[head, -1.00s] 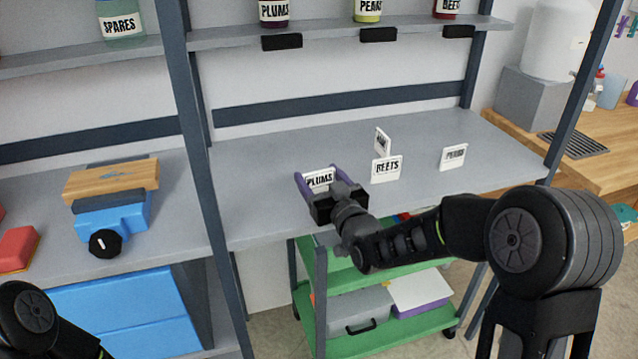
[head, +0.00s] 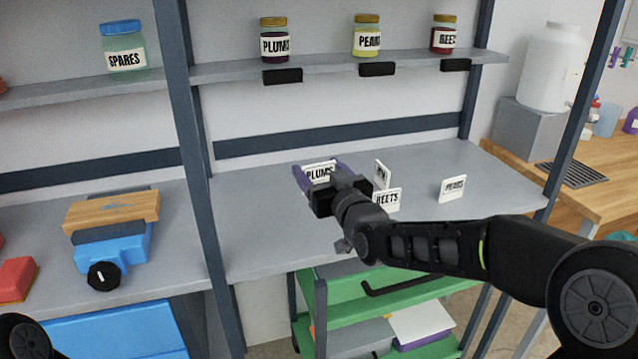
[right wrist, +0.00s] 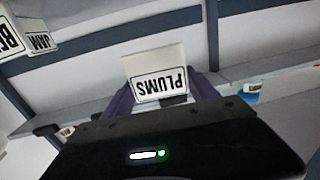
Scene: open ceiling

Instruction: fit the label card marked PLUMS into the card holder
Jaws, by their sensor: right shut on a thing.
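My right gripper (head: 319,172) is shut on the white PLUMS label card (head: 318,175), held between its purple fingers above the bench. The right wrist view shows the card (right wrist: 158,78) with its print upside down. A black card holder (head: 282,77) is on the shelf's front edge, under the jar labelled PLUMS (head: 275,40). The gripper and card are below it, apart from it. Two similar black holders sit under the yellow jar (head: 367,37) and the BEETS jar (head: 444,34). My left gripper is out of view.
A BEETS card (head: 387,198), a card seen at an angle (head: 381,174) and another card (head: 453,187) stand on the bench (head: 260,225) right of the gripper. A dark upright post (head: 180,130) stands to the left. A green cart (head: 345,310) is below the bench.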

